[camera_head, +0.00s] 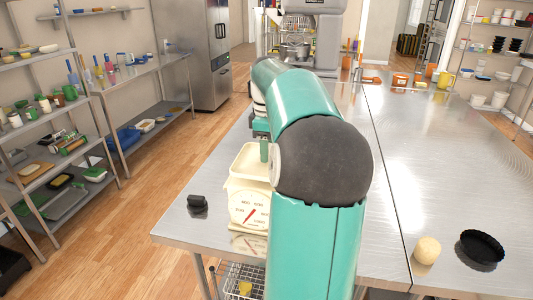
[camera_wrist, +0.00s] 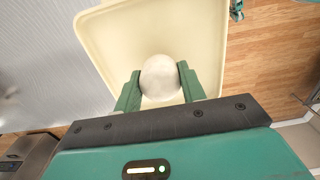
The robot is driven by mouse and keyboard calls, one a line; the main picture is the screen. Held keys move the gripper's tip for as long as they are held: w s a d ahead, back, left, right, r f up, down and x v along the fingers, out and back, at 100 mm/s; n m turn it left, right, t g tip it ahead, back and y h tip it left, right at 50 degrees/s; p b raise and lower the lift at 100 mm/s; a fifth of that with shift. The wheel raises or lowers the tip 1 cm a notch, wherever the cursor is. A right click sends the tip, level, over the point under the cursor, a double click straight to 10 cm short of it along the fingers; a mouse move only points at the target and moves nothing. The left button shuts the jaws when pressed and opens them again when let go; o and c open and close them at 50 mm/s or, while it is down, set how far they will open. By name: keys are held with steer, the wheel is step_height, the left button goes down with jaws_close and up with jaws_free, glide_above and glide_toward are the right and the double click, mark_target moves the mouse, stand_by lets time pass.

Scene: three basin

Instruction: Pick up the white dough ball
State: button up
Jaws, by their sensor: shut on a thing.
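The white dough ball (camera_wrist: 161,78) is between the two green fingers of my gripper (camera_wrist: 158,84) in the wrist view. The fingers are shut on it from both sides. The ball is over the cream tray (camera_wrist: 112,38) of a kitchen scale; I cannot tell whether it touches the tray. In the head view the scale (camera_head: 249,207) stands on the steel table, partly hidden by my arm. The ball is hidden there, and only a small green part of my gripper shows above the tray.
A second, cream-coloured dough ball (camera_head: 427,250) and a black fluted tin (camera_head: 481,249) are on the table at the right. A small black object (camera_head: 197,201) sits left of the scale. Bowls and cups stand at the table's far end. Shelves (camera_head: 140,72) line the left wall.

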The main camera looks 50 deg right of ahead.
steer(key=s+a+r, duration=0.1)
steer(key=a+r, duration=1)
steer(key=a, duration=0.3)
steer(key=shift+r, duration=0.2)
steer(key=shift+s, duration=0.15)
